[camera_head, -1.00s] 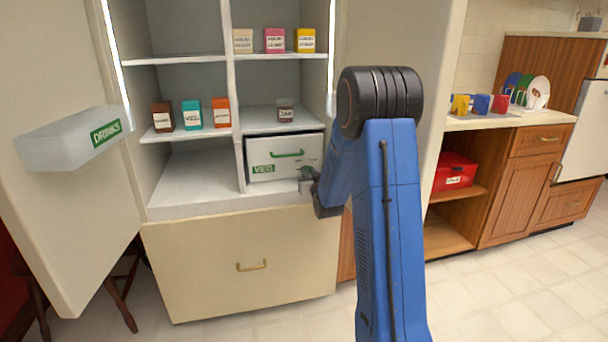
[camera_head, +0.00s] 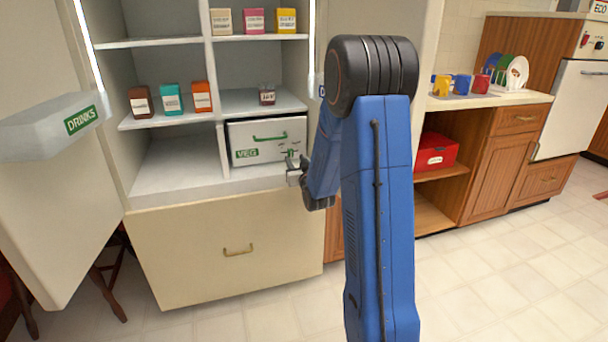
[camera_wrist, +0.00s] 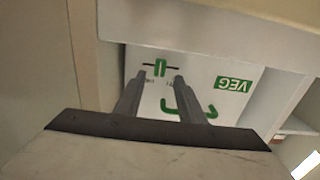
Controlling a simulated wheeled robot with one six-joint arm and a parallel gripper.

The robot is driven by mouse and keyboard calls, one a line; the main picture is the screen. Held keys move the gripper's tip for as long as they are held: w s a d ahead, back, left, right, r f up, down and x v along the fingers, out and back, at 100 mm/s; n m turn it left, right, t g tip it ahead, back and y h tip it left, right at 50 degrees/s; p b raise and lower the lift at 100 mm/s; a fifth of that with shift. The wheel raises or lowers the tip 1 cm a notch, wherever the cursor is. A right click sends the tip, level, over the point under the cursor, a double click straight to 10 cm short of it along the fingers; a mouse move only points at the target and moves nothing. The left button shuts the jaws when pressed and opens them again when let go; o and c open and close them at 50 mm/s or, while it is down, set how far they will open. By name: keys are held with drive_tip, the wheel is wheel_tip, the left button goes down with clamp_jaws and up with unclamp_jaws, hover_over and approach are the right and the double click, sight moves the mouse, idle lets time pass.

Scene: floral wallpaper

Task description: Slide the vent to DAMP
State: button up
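The white VEG drawer (camera_head: 243,138) is shut in the fridge, with a green handle and a green VEG label. Its vent slider (camera_wrist: 160,67) is a green tab on a dark slot, near the middle of the slot in the wrist view. Small labels by the slot ends are too small to read. In the head view the vent (camera_head: 291,155) is at the drawer's lower right, partly hidden by my gripper. My gripper (camera_wrist: 159,77) is open and empty, its fingertips just short of the tab and to either side of it. I cannot tell whether they touch it.
The fridge door with the DRINKS bin (camera_head: 50,128) stands open at the left. A cream lower drawer (camera_head: 225,245) is below. Several cartons and a JAR (camera_head: 267,95) stand on shelves above. A fridge wall (camera_wrist: 85,55) is close beside the gripper.

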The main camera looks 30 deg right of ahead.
drive_tip(key=v, duration=1.1)
drive_tip(key=shift+s, duration=0.3)
